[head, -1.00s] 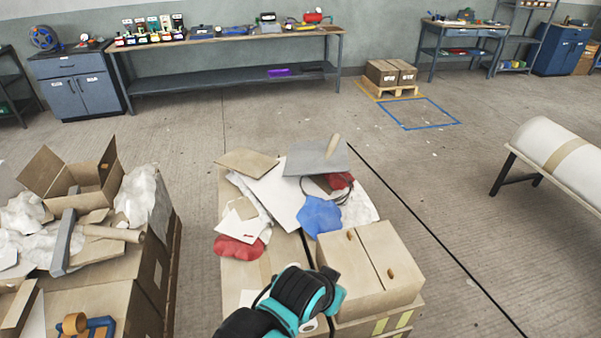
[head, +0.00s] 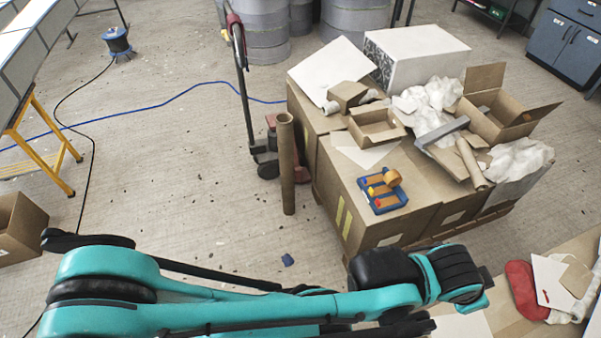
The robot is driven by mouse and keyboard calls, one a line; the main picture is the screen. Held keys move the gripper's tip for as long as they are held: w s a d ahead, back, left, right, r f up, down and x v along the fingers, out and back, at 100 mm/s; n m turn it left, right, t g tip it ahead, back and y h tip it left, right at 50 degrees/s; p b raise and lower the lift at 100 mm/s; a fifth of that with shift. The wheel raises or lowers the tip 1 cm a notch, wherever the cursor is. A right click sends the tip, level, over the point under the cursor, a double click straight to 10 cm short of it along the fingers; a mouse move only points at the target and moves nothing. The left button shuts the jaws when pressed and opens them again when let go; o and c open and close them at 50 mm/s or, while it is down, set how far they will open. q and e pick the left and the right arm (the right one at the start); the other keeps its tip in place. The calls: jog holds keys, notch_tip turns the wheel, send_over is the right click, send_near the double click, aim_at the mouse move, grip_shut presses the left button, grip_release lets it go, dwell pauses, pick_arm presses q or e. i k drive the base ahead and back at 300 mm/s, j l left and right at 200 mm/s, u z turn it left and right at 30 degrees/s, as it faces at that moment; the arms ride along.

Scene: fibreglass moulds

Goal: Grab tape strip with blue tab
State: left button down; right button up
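I cannot make out a tape strip with a blue tab for certain. A blue holder (head: 378,206) with an orange-tan tape roll (head: 392,178) and small red and yellow parts lies on top of a cardboard box in the head view. A teal and black arm of mine comes in from the left and crosses the bottom of the view, in front of the boxes. Its black and teal joint shows at the lower right, but no gripper fingers can be seen. My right gripper is not in view.
Large cardboard boxes (head: 345,200) carry open cartons, crumpled white wrap and a grey bar (head: 441,132). A brown tube (head: 286,165) stands beside them, near a pallet truck (head: 243,80). A small blue scrap (head: 287,260) lies on open floor. A blue cable (head: 180,95) crosses the floor.

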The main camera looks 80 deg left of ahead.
aim_at(378, 178)
jog(key=u, duration=2.05)
jog(key=i+j, duration=0.2)
jog(key=j, duration=0.2)
jog(key=i+j+z, duration=0.1)
jog(key=j+z, duration=0.25)
jog(key=i+j+z, duration=0.1)
jog(key=j+z, duration=0.6)
jog(key=l+z, duration=0.1)
jog(key=z, duration=0.45)
